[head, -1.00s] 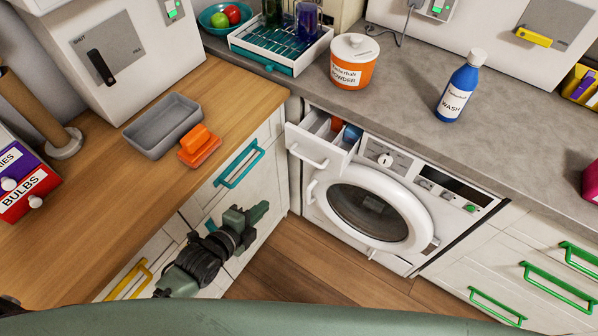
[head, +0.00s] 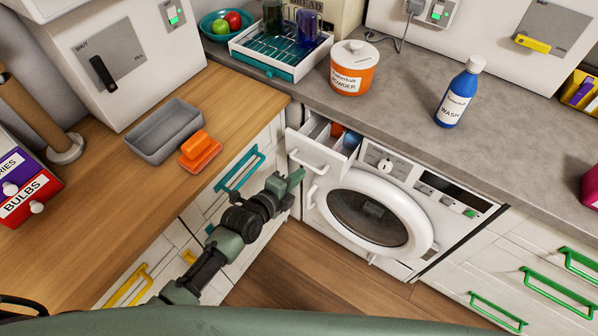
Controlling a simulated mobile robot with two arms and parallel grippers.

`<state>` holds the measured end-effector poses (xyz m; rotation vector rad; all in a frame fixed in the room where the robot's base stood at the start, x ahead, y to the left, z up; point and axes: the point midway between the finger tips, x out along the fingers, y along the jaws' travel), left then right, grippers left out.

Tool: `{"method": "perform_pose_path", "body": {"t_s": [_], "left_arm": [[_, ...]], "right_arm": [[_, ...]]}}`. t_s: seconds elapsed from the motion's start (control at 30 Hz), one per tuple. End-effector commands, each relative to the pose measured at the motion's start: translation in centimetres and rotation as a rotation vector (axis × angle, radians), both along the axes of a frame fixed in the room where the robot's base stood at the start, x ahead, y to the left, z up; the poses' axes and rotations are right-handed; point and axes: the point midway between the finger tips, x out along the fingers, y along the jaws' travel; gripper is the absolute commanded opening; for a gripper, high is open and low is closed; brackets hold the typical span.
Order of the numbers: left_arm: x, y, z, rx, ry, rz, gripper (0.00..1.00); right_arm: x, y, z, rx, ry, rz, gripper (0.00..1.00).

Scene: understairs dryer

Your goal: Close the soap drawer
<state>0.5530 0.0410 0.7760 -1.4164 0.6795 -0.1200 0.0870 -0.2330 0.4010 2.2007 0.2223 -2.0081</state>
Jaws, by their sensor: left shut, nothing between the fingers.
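The soap drawer (head: 313,156) stands pulled out at the top left of the white washing machine (head: 372,216). Its white front has a bar handle, and its open top shows compartments with something orange and something blue inside. My left gripper (head: 297,176) is shut and empty. Its tip is close below and to the left of the drawer front; I cannot tell whether they touch. My right gripper is not in view.
The washer's round door (head: 380,215) is shut. An orange powder tub (head: 353,68) and a blue wash bottle (head: 459,94) stand on the grey counter above. The wooden counter (head: 110,220) is on the left, with a teal-handled drawer (head: 240,172) beneath. Wooden floor lies below.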

Motion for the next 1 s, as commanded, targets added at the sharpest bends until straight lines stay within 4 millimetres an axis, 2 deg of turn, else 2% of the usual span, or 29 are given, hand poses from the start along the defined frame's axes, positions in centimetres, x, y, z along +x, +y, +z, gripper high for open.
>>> {"method": "perform_pose_path", "body": {"t_s": [0.1,0.57,0.9,1.0], "left_arm": [[0.7,-0.4,0.2,-0.002,0.001,0.001,0.0],[1.4,-0.8,0.0,-0.001,0.001,-0.001,0.0],[8.3,-4.8,-0.4,-0.001,-0.003,-0.003,0.0],[9.5,-5.5,-0.3,0.0,0.0,-0.001,0.0]], "right_arm": [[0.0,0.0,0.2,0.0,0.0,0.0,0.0],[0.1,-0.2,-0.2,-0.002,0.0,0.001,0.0],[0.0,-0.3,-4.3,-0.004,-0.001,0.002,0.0],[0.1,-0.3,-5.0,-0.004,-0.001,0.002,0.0]]}}
